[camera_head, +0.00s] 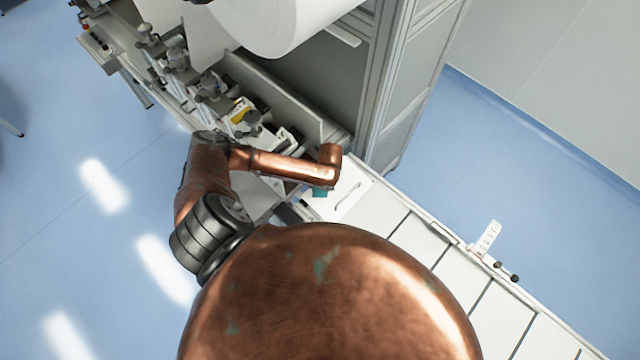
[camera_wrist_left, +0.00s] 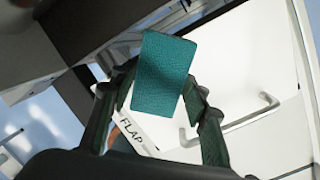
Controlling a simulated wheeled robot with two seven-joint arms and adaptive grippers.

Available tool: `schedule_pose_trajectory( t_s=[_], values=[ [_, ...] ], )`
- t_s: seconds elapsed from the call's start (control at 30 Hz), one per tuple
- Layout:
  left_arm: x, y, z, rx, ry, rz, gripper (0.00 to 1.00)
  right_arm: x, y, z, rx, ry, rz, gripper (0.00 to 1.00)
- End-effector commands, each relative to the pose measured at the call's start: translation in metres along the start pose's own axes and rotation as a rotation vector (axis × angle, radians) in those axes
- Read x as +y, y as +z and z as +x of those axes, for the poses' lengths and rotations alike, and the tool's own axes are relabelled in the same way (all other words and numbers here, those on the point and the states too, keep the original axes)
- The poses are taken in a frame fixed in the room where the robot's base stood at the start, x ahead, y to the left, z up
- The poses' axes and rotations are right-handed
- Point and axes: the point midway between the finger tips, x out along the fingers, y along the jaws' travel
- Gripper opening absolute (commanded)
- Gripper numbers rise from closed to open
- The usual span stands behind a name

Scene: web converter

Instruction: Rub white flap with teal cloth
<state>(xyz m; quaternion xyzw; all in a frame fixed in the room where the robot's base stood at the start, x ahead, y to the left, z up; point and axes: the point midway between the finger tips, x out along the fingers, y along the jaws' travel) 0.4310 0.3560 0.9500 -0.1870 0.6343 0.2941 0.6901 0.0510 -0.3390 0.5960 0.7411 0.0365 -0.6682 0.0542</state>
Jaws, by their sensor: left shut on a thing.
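The teal cloth (camera_wrist_left: 163,75) is a flat rectangular piece held in my left gripper (camera_wrist_left: 152,100), which is shut on it. A small teal patch of the cloth (camera_head: 320,192) shows in the head view beside the end of my copper left arm. The white flap (camera_wrist_left: 235,70) is a smooth panel with a metal bar handle, and a "FLAP" label shows along its near edge. In the head view the flap (camera_head: 355,190) lies just right of my wrist. The cloth overlaps the flap in the wrist view; I cannot tell whether they touch. My right gripper is out of view.
A large white roll (camera_head: 285,25) hangs at the top, beside a grey cabinet frame (camera_head: 400,80). Several clamps and knobs (camera_head: 205,85) line the machine to the left. Pale panels (camera_head: 440,265) run to the lower right. Blue floor (camera_head: 60,210) lies open at left.

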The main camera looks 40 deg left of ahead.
Motion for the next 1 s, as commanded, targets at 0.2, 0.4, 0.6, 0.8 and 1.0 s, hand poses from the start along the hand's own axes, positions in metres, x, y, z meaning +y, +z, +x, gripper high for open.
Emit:
schedule_pose_trajectory(
  t_s=[0.2, 0.4, 0.6, 0.8, 1.0],
  values=[
    [0.0, 0.002, -0.023, -0.002, 0.0, -0.001, 0.07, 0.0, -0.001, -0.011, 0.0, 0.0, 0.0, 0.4],
    [0.0, 0.001, -0.04, -0.001, 0.0, 0.001, 0.07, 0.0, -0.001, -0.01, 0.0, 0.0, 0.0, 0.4],
    [0.0, 0.001, -0.046, -0.001, 0.0, 0.0, 0.07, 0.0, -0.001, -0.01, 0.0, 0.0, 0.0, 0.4],
    [0.0, 0.001, -0.046, -0.001, 0.0, 0.0, 0.07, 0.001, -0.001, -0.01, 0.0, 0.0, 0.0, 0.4],
    [-0.001, 0.002, -0.054, -0.002, 0.0, -0.001, 0.07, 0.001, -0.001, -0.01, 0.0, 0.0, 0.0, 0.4]
  ],
)
